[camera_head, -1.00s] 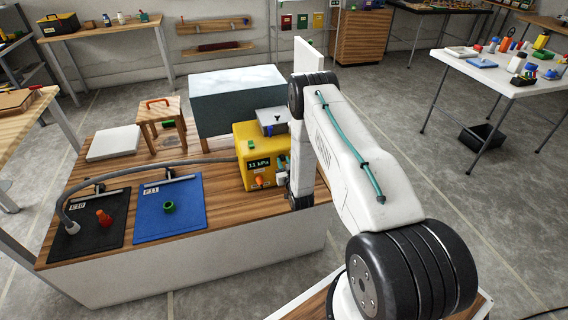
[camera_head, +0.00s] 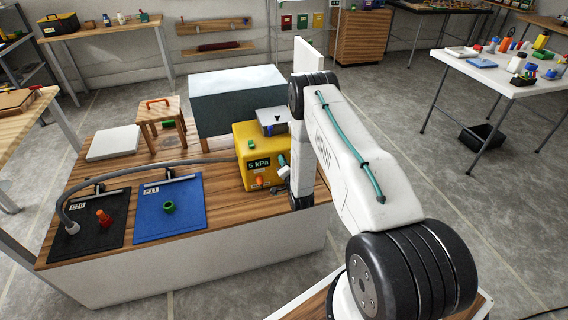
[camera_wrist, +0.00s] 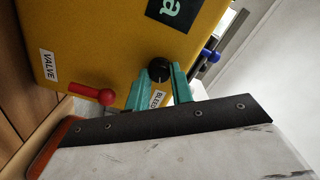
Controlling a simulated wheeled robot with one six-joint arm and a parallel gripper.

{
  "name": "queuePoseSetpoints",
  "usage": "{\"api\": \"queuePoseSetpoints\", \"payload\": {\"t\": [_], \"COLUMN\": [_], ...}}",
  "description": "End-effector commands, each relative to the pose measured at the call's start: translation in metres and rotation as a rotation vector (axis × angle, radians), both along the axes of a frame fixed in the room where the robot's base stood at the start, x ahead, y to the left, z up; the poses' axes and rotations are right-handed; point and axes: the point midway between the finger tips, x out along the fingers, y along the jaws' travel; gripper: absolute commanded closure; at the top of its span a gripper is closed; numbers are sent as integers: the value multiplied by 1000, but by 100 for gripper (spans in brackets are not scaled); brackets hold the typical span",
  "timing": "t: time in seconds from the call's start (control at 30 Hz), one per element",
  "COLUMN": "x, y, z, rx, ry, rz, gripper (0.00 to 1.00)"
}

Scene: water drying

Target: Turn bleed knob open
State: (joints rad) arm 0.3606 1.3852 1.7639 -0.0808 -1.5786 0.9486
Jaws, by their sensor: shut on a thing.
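The black bleed knob (camera_wrist: 160,71) sits on the face of the yellow pump box (camera_wrist: 95,45), beside a label partly reading BLEED (camera_wrist: 156,98). My gripper (camera_wrist: 162,80) has its teal fingers shut on the knob, one on each side, in the wrist view. In the head view the yellow box (camera_head: 252,148) stands on the wooden bench and its display (camera_head: 259,164) reads 6 kPa. My gripper (camera_head: 282,165) is at the box's right front there, mostly hidden behind my arm.
A red-handled valve (camera_wrist: 96,93) by the VALVE label and a blue knob (camera_wrist: 210,55) are close to the fingers. A grey hose (camera_head: 140,165) runs to the black mat (camera_head: 88,240). A blue mat (camera_head: 150,225) lies beside it.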

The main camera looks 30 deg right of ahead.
Motion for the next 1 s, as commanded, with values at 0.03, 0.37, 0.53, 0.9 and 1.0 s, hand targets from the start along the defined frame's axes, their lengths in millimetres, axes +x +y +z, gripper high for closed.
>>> {"api": "queuePoseSetpoints", "payload": {"t": [0.03, 0.37, 0.53, 0.9, 1.0], "x": [0, -1, -1, -1, -1], "y": [0, 0, 0, 0, 0], "z": [0, -1, -1, -1, -1], "rx": [38, 255, 319, 363, 363], "ry": [-10, -72, -90, -103, -103], "rz": [-1, -1, -1, -1, -1], "gripper": [100, 100, 100, 100, 100]}}
